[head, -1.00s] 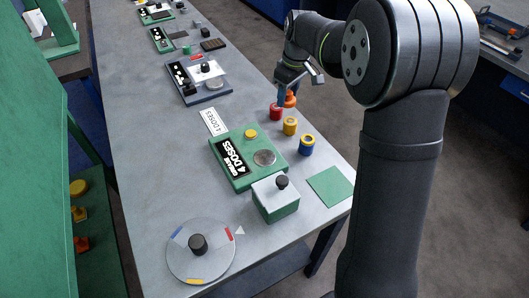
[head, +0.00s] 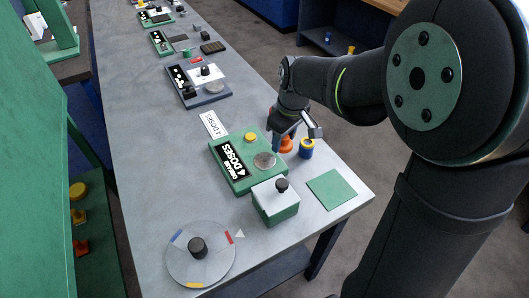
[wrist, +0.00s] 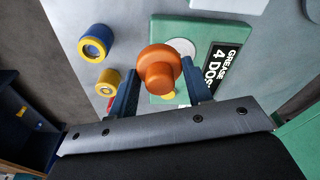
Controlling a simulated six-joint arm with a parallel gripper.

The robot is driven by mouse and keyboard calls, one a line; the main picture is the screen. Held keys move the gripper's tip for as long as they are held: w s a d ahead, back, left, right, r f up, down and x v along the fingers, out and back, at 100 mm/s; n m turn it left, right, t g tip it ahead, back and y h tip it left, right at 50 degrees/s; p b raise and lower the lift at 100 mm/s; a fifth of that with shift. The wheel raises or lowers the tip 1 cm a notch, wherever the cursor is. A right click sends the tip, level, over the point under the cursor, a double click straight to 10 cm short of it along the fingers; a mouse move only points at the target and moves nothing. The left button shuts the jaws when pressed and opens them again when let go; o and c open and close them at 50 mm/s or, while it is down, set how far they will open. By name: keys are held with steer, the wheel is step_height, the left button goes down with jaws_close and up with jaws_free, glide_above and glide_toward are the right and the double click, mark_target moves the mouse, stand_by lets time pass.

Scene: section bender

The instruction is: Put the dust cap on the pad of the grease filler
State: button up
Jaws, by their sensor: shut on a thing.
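My gripper (head: 281,140) is shut on an orange dust cap (wrist: 160,66), which has a wide rim and a narrower knob. The cap also shows below the fingers in the head view (head: 286,146). The grease filler is a green block (head: 225,178) with a black "GREASE 4 DOSES" label and a yellow button (head: 250,137). Its pad, a round grey disc (head: 264,160), is bare. The cap is just right of the pad in the head view, apart from it. In the wrist view the cap partly covers the pad (wrist: 184,46).
A blue and yellow ring-shaped piece (head: 307,148) stands close to the right of the cap. Yellow (wrist: 108,82) and red pieces are near a finger in the wrist view. A green box with a black knob (head: 276,203) stands in front of the filler. A green mat (head: 331,190) lies right.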

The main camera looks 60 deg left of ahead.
mark_target(263, 159)
steer(key=s+a+f, duration=0.1)
steer(key=s, duration=0.1)
steer(key=s+a+f, duration=0.1)
steer(key=a+f, duration=0.1)
steer(key=shift+s+a+f, duration=0.1)
steer(key=shift+s+a, duration=0.2)
steer(key=shift+s, duration=0.05)
steer(key=shift+f, duration=2.05)
steer(key=shift+f, duration=0.15)
steer(key=o, duration=1)
steer(key=shift+c, duration=0.2)
step_height(263, 159, up, 12)
steer(key=d, duration=0.1)
steer(key=shift+w+d, duration=0.15)
steer(key=shift+w, duration=0.05)
